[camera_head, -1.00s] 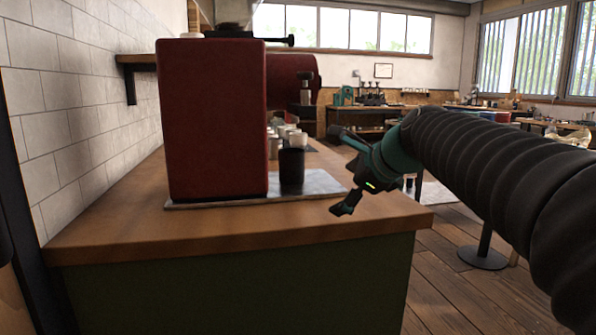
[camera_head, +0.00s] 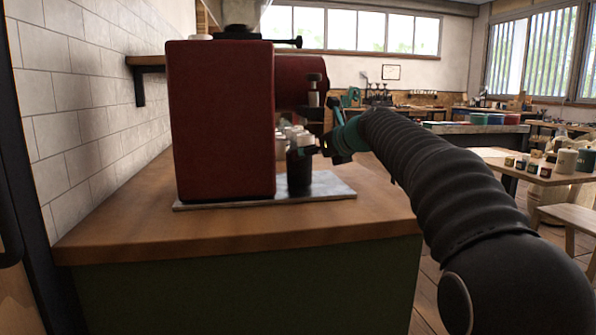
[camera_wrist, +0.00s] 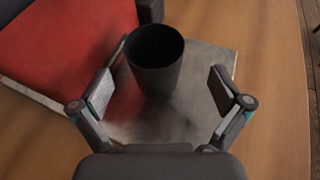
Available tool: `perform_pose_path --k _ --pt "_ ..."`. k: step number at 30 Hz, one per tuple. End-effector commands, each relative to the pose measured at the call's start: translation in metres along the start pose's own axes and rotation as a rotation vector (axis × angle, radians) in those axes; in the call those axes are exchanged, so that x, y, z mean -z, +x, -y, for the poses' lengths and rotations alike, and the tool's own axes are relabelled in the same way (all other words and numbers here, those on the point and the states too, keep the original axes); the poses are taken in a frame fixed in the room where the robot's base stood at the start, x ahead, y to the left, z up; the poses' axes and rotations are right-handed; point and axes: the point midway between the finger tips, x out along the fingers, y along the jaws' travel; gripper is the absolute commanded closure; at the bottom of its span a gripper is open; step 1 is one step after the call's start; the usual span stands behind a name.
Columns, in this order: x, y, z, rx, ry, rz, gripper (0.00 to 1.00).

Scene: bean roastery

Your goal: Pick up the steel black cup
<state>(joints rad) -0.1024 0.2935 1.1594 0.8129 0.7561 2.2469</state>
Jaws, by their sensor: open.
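The black cup (camera_head: 299,172) stands upright on a grey mat at the right side of the red machine, on the wooden counter. In the wrist view the cup (camera_wrist: 155,62) lies ahead, between and slightly beyond the two fingers. My gripper (camera_wrist: 160,92) is open, with one finger on each side of the cup and a gap visible on both sides. In the head view my gripper (camera_head: 322,148) reaches the cup from the right at the height of its upper part. The fingertips are partly hidden there.
The red machine (camera_head: 222,120) stands close to the left of the cup. Several pale cups (camera_head: 282,143) stand behind it. The grey mat (camera_head: 325,187) lies under cup and machine. The counter (camera_head: 240,228) is clear in front. A tiled wall (camera_head: 80,110) bounds the left.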

Motion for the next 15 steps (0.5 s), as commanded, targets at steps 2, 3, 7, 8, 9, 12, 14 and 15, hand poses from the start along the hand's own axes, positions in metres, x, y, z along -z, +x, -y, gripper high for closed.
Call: perform_pose_path --k 2,3,7,8,9,12,14,15 --pt "0.000 0.006 0.000 0.000 -0.001 0.000 0.00" --pt "0.000 0.007 0.000 0.000 0.000 0.000 0.00" --pt "0.001 0.012 -0.001 0.000 0.000 0.000 0.00" --pt "0.002 0.014 -0.001 0.000 0.000 0.000 0.00" --pt "0.002 0.018 -0.002 -0.001 0.000 -0.001 0.00" --pt "0.004 0.030 -0.006 -0.001 0.000 -0.001 0.00" --pt "0.006 0.039 -0.008 -0.001 0.000 -0.002 0.00" --pt "0.006 0.045 -0.008 -0.001 0.000 -0.002 0.00"
